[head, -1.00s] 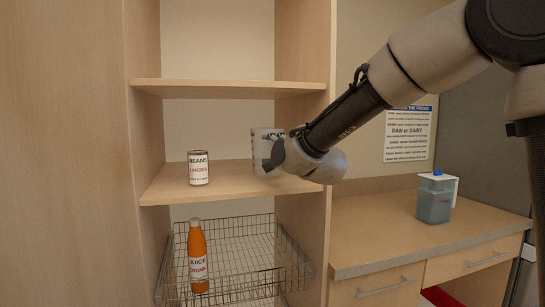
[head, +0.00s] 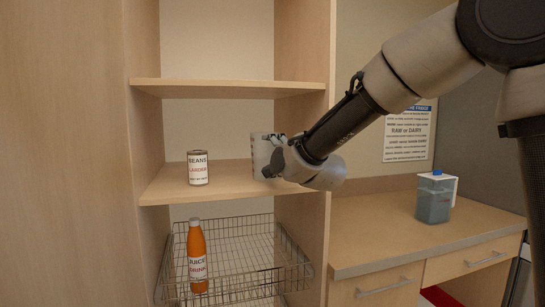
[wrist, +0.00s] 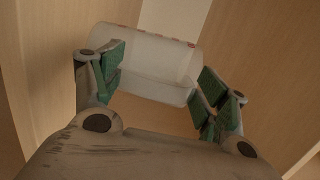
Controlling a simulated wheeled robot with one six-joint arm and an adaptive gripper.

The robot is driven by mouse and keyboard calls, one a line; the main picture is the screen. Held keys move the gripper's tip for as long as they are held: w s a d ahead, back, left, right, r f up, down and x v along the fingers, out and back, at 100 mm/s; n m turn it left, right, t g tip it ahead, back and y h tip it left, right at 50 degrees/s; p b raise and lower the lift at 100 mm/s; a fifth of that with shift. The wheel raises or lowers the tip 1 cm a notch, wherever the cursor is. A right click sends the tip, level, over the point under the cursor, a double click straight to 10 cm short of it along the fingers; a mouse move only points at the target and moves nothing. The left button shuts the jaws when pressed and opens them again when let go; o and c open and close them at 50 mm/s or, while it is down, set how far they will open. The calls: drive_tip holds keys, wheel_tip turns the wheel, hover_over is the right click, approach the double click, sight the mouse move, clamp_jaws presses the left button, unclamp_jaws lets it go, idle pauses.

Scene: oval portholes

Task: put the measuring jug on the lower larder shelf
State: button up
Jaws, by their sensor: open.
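The measuring jug (head: 260,157) is pale and translucent with dark and red markings. In the head view it stands at the right of the lower larder shelf (head: 230,186), partly hidden by my gripper (head: 274,163). My gripper reaches in from the right at the jug. In the wrist view the jug (wrist: 150,62) lies between the spread green-padded fingers of my gripper (wrist: 157,82). The fingers are open beside it; whether a pad still touches it I cannot tell.
A beans can (head: 198,168) stands on the same shelf to the left. The upper shelf (head: 230,88) is empty. Below, a wire basket (head: 250,284) holds an orange juice bottle (head: 198,258). A blue-capped container (head: 435,198) stands on the right counter (head: 380,228).

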drive_tip(key=v, duration=1.2)
drive_tip(key=s+d+f+n+g+h, duration=0.25)
drive_tip(key=s+d+f+n, duration=0.2)
drive_tip(key=d, duration=0.55)
drive_tip(key=s+d+f+n+g+h, duration=0.2)
drive_tip(key=s+d+f+n+g, duration=0.25)
drive_tip(key=d, duration=0.45)
drive_tip(key=s+d+f+n+g+h, duration=0.1)
drive_tip(key=s+d+f+n+g, duration=0.1)
drive_tip(key=s+d, duration=0.4)
drive_tip(key=s+d+f+n+g+h, duration=0.1)
drive_tip(key=s+d+f+g+h, duration=0.1)
drive_tip(key=s+d, duration=0.4)
drive_tip(key=s+g, duration=0.1)
drive_tip(key=s, duration=0.4)
drive_tip(key=shift+s+f+n, duration=0.2)
drive_tip(key=shift+f+n, duration=0.05)
drive_tip(key=shift+n, duration=0.15)
drive_tip(key=shift+d, duration=0.15)
